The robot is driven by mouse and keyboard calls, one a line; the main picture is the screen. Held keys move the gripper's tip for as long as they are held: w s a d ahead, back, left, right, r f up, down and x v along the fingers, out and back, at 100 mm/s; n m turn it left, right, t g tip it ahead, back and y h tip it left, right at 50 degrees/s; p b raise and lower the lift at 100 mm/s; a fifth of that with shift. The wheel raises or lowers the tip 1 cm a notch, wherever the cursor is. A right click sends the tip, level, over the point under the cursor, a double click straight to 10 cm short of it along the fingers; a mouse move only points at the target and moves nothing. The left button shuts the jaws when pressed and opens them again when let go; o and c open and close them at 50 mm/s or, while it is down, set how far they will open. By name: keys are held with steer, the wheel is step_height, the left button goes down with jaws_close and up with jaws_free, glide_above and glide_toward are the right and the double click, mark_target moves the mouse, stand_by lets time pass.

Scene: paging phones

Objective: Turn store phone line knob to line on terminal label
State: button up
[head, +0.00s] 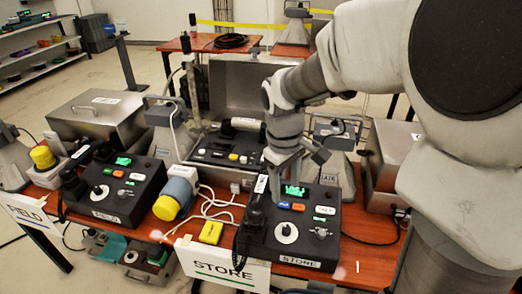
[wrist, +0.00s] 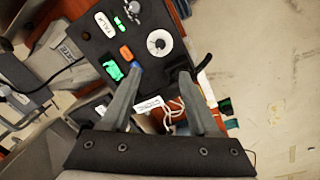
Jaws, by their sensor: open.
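The store phone (head: 268,248) is a black sloped box on the orange table, with a STORE label on its front edge. It has a white dial with a dark centre (head: 286,232) and a small grey knob (head: 321,232) between green labels. I cannot tell which of the two is the line knob, and the label text is unreadable. In the wrist view, the white dial (wrist: 158,42) lies just beyond the fingertips and the grey knob (wrist: 133,9) at the top. My gripper (head: 295,168) is open above the back of the phone, apart from both; its fingers (wrist: 160,72) are empty.
A FIELD phone (head: 120,195) stands at left, with a blue-and-yellow cylinder (head: 178,192) and a yellow box (head: 211,232) between. An open metal case (head: 237,90) is behind. A STORE sign (head: 222,268) hangs in front. A handset with coiled cord is at the phone's left.

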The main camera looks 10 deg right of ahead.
mark_target(287, 228)
steer(key=f+b, duration=0.1)
steer(key=f, duration=0.4)
steer(key=d+f+b, duration=0.1)
steer(key=f+b, duration=0.1)
steer(key=f, duration=0.4)
steer(key=f+b, duration=0.1)
steer(key=f, duration=0.4)
steer(key=shift+w+d+f, duration=0.2)
steer(key=shift+w+f, duration=0.05)
steer(key=shift+w, duration=0.15)
steer(key=shift+c, duration=0.2)
jaws_close()
